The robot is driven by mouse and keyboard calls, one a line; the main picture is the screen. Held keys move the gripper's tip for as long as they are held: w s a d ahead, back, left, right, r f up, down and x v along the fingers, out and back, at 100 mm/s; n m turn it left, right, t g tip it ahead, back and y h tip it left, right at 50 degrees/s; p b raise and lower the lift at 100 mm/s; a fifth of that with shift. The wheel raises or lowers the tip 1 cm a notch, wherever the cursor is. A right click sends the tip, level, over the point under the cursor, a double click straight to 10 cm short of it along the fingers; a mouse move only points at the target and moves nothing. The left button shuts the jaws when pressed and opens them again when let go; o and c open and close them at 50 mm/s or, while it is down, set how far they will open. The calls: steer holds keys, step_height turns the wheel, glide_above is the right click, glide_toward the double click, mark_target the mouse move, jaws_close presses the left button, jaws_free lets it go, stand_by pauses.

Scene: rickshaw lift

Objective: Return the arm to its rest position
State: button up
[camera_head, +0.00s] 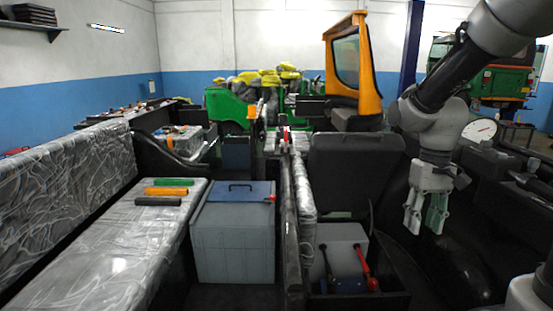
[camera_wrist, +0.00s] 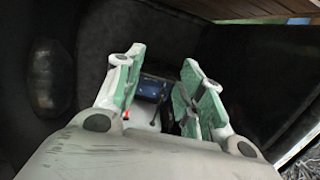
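My gripper (camera_head: 427,212) hangs from my arm at the right of the head view, fingers pointing down. In the wrist view my gripper (camera_wrist: 157,95) shows its two green-padded fingers spread apart with nothing between them touching the pads. It is open and empty, above the dark floor area to the right of the black seat. My arm comes in from the top right, bent at the elbow.
A black-handled lever (camera_head: 327,270) and a red lever (camera_head: 366,268) stand by a grey box (camera_head: 342,243) left of my gripper. A grey bin (camera_head: 235,240) with blue lid is farther left. Colored grips lie on a plastic-wrapped bench (camera_head: 125,245). A round dial (camera_head: 479,131) stands right.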

steer(key=s+d+r+t, duration=0.2)
steer(key=s+r+t, duration=0.3)
steer(key=s+r, duration=0.5)
steer(key=shift+s+d+t, duration=0.2)
steer(key=shift+s+t, duration=0.2)
steer(key=shift+s, duration=1.05)
